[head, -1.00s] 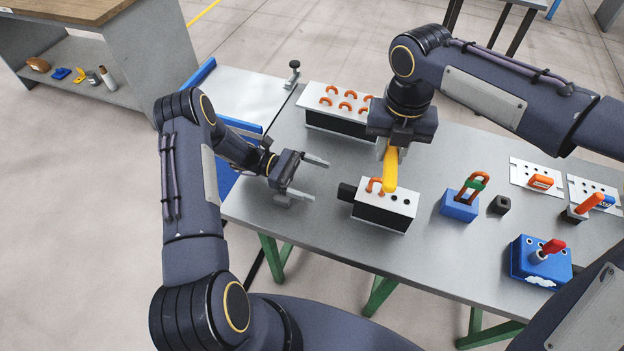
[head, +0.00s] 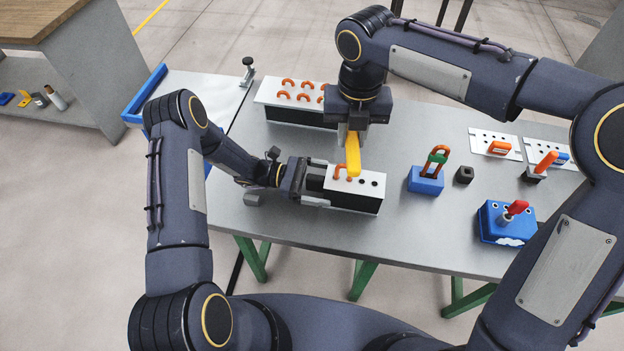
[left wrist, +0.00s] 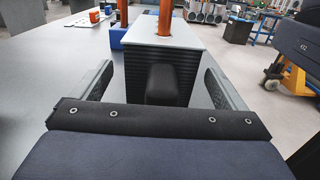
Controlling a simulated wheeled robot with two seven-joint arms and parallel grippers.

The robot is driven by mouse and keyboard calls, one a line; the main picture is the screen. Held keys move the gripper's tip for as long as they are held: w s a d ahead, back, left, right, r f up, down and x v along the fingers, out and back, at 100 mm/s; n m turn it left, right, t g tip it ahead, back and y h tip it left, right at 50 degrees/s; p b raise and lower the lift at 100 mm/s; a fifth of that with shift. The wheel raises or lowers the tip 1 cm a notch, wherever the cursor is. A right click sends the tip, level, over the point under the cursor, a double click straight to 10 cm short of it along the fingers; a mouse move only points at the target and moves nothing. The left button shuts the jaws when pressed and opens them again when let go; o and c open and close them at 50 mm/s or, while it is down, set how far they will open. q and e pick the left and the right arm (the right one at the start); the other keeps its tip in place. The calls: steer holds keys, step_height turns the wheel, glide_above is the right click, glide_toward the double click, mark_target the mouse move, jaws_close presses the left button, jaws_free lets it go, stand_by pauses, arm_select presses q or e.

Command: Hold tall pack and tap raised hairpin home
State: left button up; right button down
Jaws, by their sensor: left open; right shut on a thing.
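The front pack (head: 352,197) is a black block with a white top, dark holes and one raised copper hairpin (head: 343,172). My left gripper (head: 318,182) is open at its left end, with one finger on each side. In the left wrist view, the pack's ribbed black end (left wrist: 184,68) with a dark knob (left wrist: 162,86) stands between the open fingers; gaps show on both sides. My right gripper (head: 352,128) is shut on a yellow tool (head: 353,158), which hangs over the pack beside the hairpin. Whether tool and hairpin touch, I cannot tell.
A longer pack (head: 285,105) with several copper hairpins stands behind. To the right are a blue block (head: 425,183) with an orange-and-green loop, a small black block (head: 464,175), a blue box (head: 495,222) with a red handle, and white plates (head: 484,143).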

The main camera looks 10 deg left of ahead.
arm_select(q)
steer(key=shift+d, duration=0.1)
steer(key=shift+c, duration=0.4)
steer(key=c, duration=0.7)
steer(key=shift+o, duration=0.2)
steer(key=c, duration=0.3)
steer(key=c, duration=0.4)
steer(key=shift+c, duration=0.2)
stand_by(0.7)
stand_by(1.2)
